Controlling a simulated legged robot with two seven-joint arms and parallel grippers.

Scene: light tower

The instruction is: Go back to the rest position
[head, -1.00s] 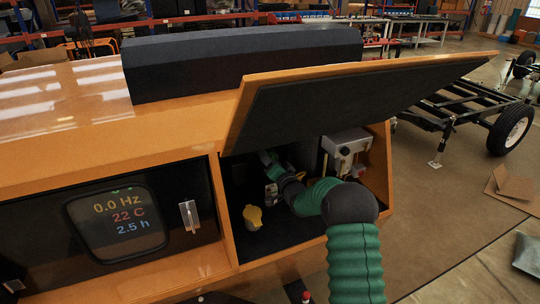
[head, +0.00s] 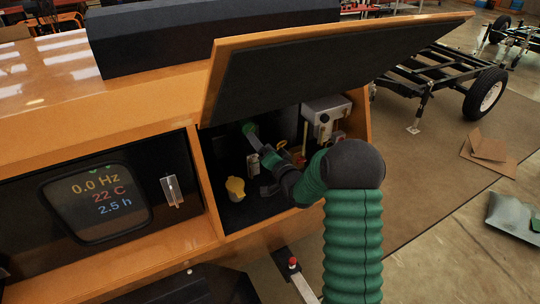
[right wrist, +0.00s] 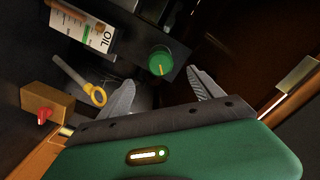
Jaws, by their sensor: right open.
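My right arm, in green sleeves, reaches into the open compartment of the orange light tower (head: 160,245) in the head view. My right gripper (head: 258,148) is inside it, in front of a round green knob (head: 250,128). In the right wrist view the gripper (right wrist: 162,88) has its two grey fingers spread, with nothing between them. The green knob (right wrist: 160,60) with a yellow mark lies beyond the fingertips, apart from them. My left gripper is not in view.
The orange lid (head: 340,60) stands raised above my right arm. A yellow cap (head: 235,188) and a grey box (head: 326,110) are in the compartment. The wrist view shows a yellow ring handle (right wrist: 96,95), an oil label (right wrist: 82,27) and a red-tipped part (right wrist: 44,115).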

